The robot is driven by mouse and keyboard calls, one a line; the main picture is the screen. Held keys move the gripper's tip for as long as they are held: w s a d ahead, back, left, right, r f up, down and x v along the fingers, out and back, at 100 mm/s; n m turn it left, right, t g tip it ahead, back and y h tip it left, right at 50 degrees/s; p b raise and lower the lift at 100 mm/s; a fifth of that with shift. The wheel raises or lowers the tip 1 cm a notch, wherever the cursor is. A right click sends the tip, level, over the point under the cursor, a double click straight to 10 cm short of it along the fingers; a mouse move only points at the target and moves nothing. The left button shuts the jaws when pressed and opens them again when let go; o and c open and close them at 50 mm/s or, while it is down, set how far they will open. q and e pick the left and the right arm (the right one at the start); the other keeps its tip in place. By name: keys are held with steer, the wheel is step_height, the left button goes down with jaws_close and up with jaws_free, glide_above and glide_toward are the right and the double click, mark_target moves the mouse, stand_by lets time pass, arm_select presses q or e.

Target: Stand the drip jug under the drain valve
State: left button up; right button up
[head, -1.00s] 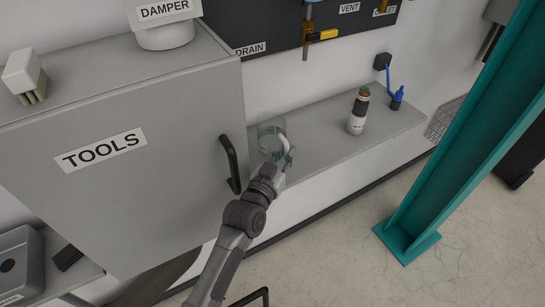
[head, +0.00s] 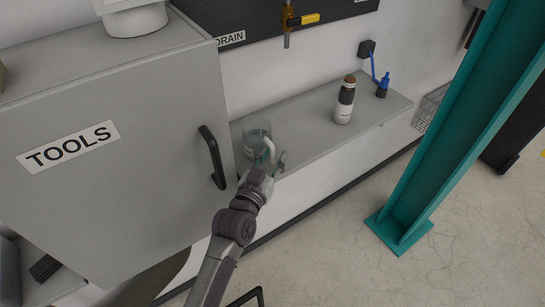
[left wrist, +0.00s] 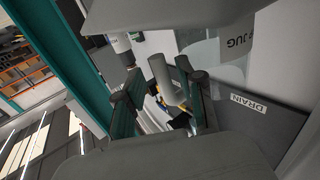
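The clear drip jug (head: 254,134) stands upright, as far as I can tell, on the grey shelf beside the cabinet, with its pale curved handle (head: 269,148) toward me. My left gripper (head: 272,166) is at that handle. In the left wrist view, the handle (left wrist: 163,78) lies between the spread fingers (left wrist: 157,100), with a gap on one side; the jug's label (left wrist: 238,40) shows behind. My right gripper is not in view.
The TOOLS cabinet (head: 110,200), with its black handle (head: 212,157), stands close left of the jug. A bottle (head: 344,101) and a blue item (head: 382,87) stand further right on the shelf (head: 315,140). A teal column (head: 440,135) rises at right. Shelf between jug and bottle is clear.

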arm_select(q)
steer(key=shift+s+a+f, duration=0.1)
steer(key=shift+s+a, duration=0.1)
steer(key=shift+s, duration=0.15)
steer(key=b+v, duration=0.2)
steer(key=v, duration=0.9)
steer(key=shift+b, duration=0.3)
steer(key=shift+s, duration=0.1)
